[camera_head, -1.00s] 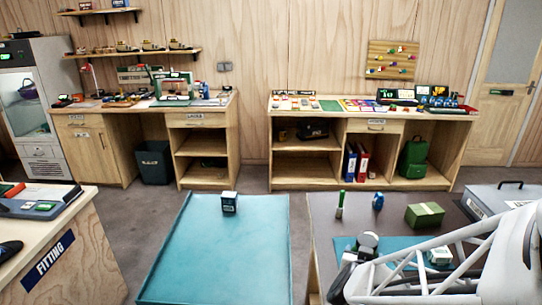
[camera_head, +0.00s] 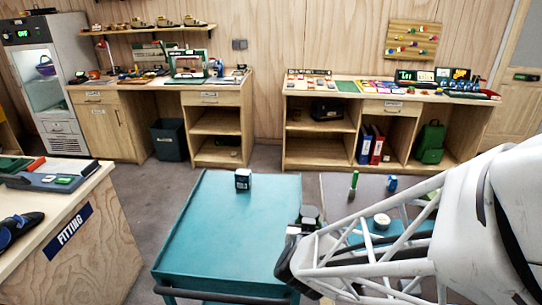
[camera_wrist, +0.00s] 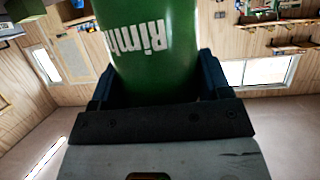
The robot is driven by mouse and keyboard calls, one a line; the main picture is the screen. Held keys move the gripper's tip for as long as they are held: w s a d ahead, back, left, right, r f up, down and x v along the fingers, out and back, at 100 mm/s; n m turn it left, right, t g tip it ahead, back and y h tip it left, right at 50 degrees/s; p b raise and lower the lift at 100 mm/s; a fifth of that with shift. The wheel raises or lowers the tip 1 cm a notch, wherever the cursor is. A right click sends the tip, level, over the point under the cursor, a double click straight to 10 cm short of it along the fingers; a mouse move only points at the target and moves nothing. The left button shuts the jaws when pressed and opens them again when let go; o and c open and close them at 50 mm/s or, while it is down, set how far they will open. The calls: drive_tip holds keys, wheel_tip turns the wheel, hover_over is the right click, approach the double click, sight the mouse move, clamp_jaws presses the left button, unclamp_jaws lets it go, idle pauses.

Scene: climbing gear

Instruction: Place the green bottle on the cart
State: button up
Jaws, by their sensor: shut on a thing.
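A green bottle with white lettering (camera_wrist: 150,45) fills the upper middle of the wrist view. My gripper (camera_wrist: 160,82) is shut on it, with a dark finger on each side. In the head view my gripper (camera_head: 299,228) is at the right edge of the teal cart (camera_head: 205,245), seemingly above it. The bottle is mostly hidden there behind my gripper and arm. Its base and the gap to the cart cannot be seen.
A small dark box with a white label (camera_head: 243,180) stands at the cart's far end. The rest of the cart top is clear. A grey table (camera_head: 335,190) to the right holds a slim green item (camera_head: 353,185) and a blue item (camera_head: 392,184). The fitting counter (camera_head: 100,195) is left.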

drive_tip(key=s+a+n+y, duration=0.2)
drive_tip(key=s+a, duration=0.2)
drive_tip(key=a, duration=0.7)
drive_tip(key=s+a+r+n+y, duration=0.1)
drive_tip(key=s+a+n+y, duration=0.1)
drive_tip(key=a, duration=1)
drive_tip(key=shift+s+a+r+n+g+y, duration=0.25)
drive_tip(key=shift+s+y, duration=0.45)
drive_tip(key=shift+s, duration=0.55)
drive_tip(key=shift+d, duration=0.1)
drive_tip(key=w+a+f, duration=0.1)
drive_tip(key=w+a, duration=0.8)
drive_tip(key=w, duration=0.2)
drive_tip(key=shift+w+a+f, duration=0.25)
drive_tip(key=shift+a, duration=0.15)
drive_tip(key=shift+w+a+f, duration=0.15)
drive_tip(key=shift+f, duration=0.75)
drive_tip(key=shift+w+a+f, duration=0.15)
drive_tip(key=shift+f, duration=0.85)
